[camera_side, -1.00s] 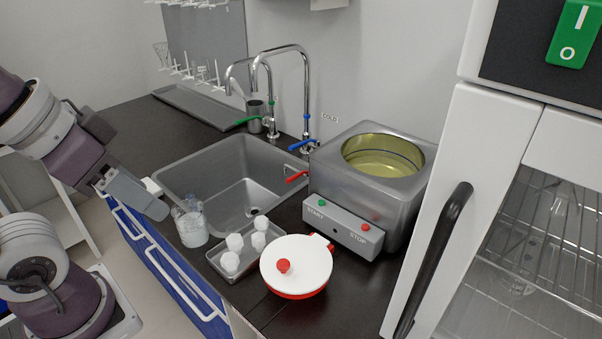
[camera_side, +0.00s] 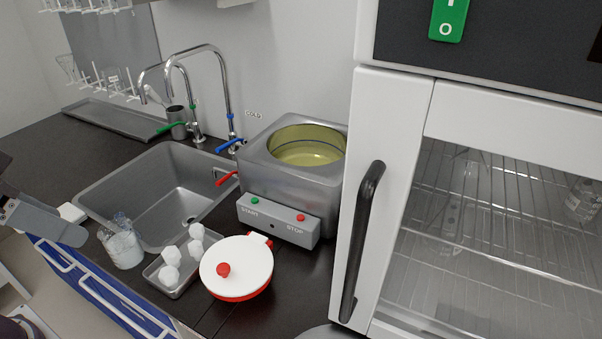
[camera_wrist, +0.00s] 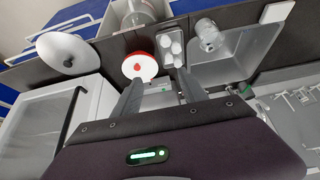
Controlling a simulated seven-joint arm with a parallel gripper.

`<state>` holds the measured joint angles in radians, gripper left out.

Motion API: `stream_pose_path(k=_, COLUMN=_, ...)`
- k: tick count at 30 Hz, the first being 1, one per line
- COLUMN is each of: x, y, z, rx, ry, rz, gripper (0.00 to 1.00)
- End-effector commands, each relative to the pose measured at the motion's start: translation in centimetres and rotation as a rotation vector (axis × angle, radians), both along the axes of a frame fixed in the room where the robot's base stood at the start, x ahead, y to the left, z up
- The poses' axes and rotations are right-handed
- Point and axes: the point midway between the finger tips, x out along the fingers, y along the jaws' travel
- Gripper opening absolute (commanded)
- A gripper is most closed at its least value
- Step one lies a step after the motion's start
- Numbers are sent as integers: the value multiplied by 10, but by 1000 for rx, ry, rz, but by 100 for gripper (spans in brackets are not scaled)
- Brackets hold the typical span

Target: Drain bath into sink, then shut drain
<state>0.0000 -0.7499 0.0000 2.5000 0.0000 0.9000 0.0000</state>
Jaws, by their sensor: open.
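The bath (camera_side: 262,178) is a steel box with yellowish liquid in its round opening, right of the sink in the side view. Its drain tap, with a red handle (camera_side: 228,179), sticks out from its left side over the sink edge. I see no stream from it. The sink (camera_side: 165,190) is grey steel and looks empty; it also shows in the wrist view (camera_wrist: 229,62). My gripper (camera_side: 45,222) is partly in view at the left, apart from the bath. In the wrist view its open fingers (camera_wrist: 160,90) hold nothing and hide much of the bath area.
A white lid with red knob (camera_side: 237,266), a tray (camera_side: 178,288) of white pieces and a glass jar (camera_side: 123,246) stand in front. A START/STOP panel (camera_side: 277,222) fronts the bath. Two faucets (camera_side: 222,90) rise behind the sink. A white cabinet (camera_side: 400,150) stands right.

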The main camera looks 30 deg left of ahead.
Motion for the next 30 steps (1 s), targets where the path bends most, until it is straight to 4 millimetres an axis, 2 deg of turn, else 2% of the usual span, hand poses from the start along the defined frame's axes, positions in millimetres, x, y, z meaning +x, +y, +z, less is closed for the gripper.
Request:
stream_pose_path(k=14, x=0, y=0, z=0, rx=0, ry=0, rz=0, gripper=50)
stream_pose_path(k=20, x=0, y=0, z=0, rx=0, ry=0, rz=0, gripper=15)
stream_pose_path(k=23, x=1, y=0, z=14, rx=0, ry=-5, rz=0, gripper=15)
stream_pose_path(k=27, x=1, y=0, z=56, rx=0, ry=-8, rz=0, gripper=15)
stream_pose_path(k=30, x=43, y=1, z=54, rx=-26, ry=-70, rz=-62, gripper=15)
